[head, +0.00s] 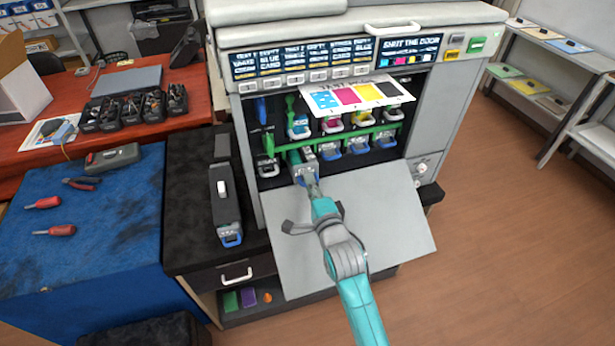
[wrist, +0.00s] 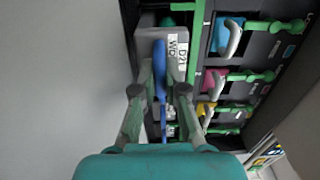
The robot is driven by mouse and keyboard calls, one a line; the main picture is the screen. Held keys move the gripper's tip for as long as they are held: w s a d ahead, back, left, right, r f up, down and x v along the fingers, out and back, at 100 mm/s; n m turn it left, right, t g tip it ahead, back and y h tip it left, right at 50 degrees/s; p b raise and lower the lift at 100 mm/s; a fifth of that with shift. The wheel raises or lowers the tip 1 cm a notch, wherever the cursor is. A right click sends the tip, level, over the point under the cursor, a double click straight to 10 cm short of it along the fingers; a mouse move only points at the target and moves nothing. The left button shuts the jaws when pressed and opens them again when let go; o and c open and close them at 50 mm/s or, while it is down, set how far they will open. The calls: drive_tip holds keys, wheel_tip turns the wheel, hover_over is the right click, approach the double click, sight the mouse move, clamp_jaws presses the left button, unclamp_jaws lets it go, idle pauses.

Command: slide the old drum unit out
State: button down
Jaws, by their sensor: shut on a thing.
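The drum unit (head: 304,160) is a dark and grey block in the lower row of the printer's open bay, and its front sticks out of the slot. The wrist view shows its grey face (wrist: 172,40) with a white label reading "D21" and a blue handle (wrist: 159,58). My gripper (head: 311,186) is shut on this blue handle; its fingers (wrist: 159,88) stand on both sides of it in the wrist view. The rear of the unit is hidden inside the slot. Another drum unit (head: 224,200) with a blue handle lies on the black cabinet top at left.
The printer's door (head: 370,225) is folded down beneath my arm. Neighbouring drum units (head: 330,151) and toner cartridges (head: 333,124) sit close by, with green levers (head: 268,141). A printed colour sheet (head: 358,95) hangs over the bay. The blue mat (head: 100,250) holds hand tools.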

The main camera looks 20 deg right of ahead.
drive_tip(key=s, duration=1.2)
drive_tip(key=shift+s, duration=0.35)
drive_tip(key=c, duration=0.7)
unclamp_jaws()
drive_tip(key=shift+s, duration=3.5)
